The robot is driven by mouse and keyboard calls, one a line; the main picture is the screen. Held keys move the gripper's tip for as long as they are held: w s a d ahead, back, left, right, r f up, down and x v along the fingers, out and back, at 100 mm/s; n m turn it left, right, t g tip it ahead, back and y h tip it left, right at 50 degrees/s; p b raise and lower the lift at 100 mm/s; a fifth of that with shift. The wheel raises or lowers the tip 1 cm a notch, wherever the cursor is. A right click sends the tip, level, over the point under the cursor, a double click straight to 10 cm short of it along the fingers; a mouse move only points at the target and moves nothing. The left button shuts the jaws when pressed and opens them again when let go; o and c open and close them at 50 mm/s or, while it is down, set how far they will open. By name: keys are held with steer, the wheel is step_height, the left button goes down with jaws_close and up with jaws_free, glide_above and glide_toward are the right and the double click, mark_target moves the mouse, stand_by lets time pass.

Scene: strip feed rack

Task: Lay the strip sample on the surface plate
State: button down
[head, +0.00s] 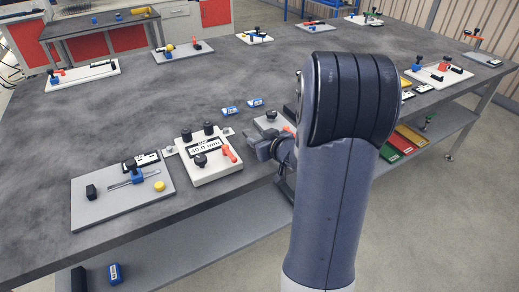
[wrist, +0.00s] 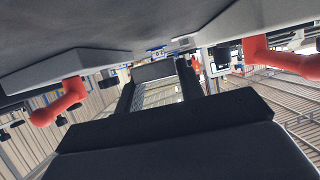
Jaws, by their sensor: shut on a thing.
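My gripper (head: 264,148) is low over the near edge of the table, just right of the white gauge unit. In the wrist view its dark jaws (wrist: 157,84) are shut on a pale, shiny flat piece (wrist: 158,94), which looks like the strip sample. My wrist hides most of the piece in the head view. A light grey plate (head: 263,123) lies beside and behind my gripper, partly hidden by my arm; I cannot tell whether it is the surface plate.
The white gauge unit (head: 207,167) has black knobs, an orange lever and a "40.0 mm" display. A grey board (head: 85,212) with a blue clamp and yellow knob is left of it. Two blue blocks (head: 231,110) lie behind. The middle of the table (head: 150,112) is clear.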

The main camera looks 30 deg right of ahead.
steer(key=shift+f, duration=1.3)
steer(key=shift+f, duration=0.1)
steer(key=shift+f, duration=0.15)
steer(key=c, duration=0.9)
jaws_free()
